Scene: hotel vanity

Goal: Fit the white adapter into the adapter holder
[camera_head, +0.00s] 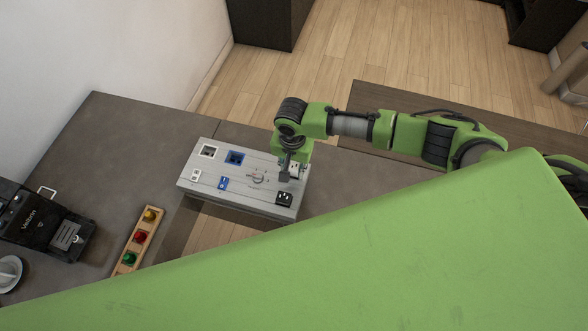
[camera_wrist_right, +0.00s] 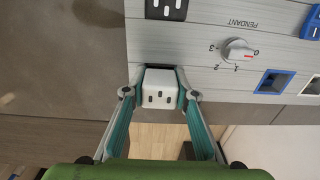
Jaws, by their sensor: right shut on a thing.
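My right gripper (camera_head: 290,176) is over the right part of a light grey panel (camera_head: 262,200). In the right wrist view this gripper (camera_wrist_right: 160,98) is shut on a white adapter (camera_wrist_right: 160,88) with dark slots, one finger on each side. The adapter is at the panel's edge, and a dark strip shows behind it. I cannot tell whether it touches the panel or is apart. The panel has a white-framed opening (camera_head: 210,150) and a blue-framed opening (camera_head: 235,158), which also shows in the wrist view (camera_wrist_right: 273,82). My left gripper is not in view.
The panel also bears a white slotted piece (camera_head: 196,176), a blue piece (camera_head: 223,184), a black slotted piece (camera_head: 284,198) and a dial (camera_wrist_right: 237,50). A wooden strip with coloured buttons (camera_head: 141,237) and a black coffee machine (camera_head: 45,225) stand left. Bare counter (camera_head: 120,150) lies between.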

